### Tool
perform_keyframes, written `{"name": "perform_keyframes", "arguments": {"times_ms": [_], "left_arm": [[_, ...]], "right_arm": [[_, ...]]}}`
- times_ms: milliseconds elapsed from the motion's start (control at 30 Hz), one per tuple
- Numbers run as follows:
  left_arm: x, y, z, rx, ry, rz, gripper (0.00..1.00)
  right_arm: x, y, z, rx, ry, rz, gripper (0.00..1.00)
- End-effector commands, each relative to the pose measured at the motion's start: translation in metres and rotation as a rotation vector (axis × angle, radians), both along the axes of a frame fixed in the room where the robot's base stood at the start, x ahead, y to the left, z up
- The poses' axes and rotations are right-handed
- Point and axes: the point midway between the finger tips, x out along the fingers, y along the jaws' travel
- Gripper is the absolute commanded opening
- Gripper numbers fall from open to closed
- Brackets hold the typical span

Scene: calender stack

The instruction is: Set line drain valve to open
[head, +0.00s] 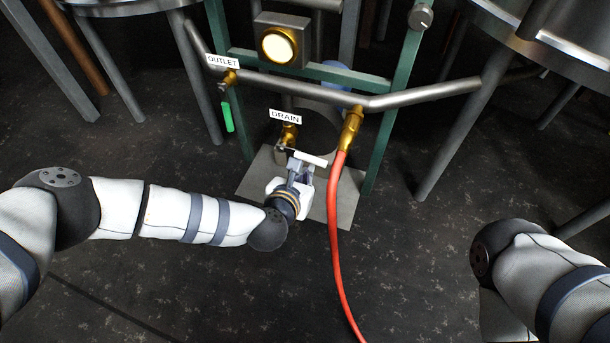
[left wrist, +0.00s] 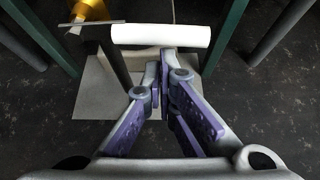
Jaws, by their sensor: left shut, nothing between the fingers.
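The brass drain valve (head: 289,134) sits low on the frame under a white "DRAIN" label (head: 285,117). Its white handle (head: 312,159) points out to the right, nearly level. In the left wrist view the white handle (left wrist: 160,34) lies across the top, joined to a thin metal plate beside the brass body (left wrist: 90,10). My left gripper (head: 299,170) is just below and in front of the handle. In the left wrist view its fingers (left wrist: 163,72) are together and empty, close to the handle; I cannot tell whether they touch it. My right gripper is out of view.
A red hose (head: 335,240) hangs from a brass fitting (head: 352,125) right of the drain valve. The outlet valve's green handle (head: 227,116) hangs down at left. Green posts (head: 390,120) flank the space, above a grey floor plate (head: 345,205). A round lamp (head: 279,45) is above.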

Motion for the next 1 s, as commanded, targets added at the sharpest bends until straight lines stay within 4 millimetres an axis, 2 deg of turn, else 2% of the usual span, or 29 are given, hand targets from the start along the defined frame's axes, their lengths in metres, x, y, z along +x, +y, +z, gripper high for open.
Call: {"name": "perform_keyframes", "arguments": {"times_ms": [733, 1000], "left_arm": [[0.000, -0.001, 0.008, -0.119, 0.038, 0.001, 0.00], [0.000, -0.002, 0.017, -0.253, 0.082, 0.003, 0.00]], "right_arm": [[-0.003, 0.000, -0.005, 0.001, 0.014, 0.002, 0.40], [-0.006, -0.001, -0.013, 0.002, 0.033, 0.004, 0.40]]}}
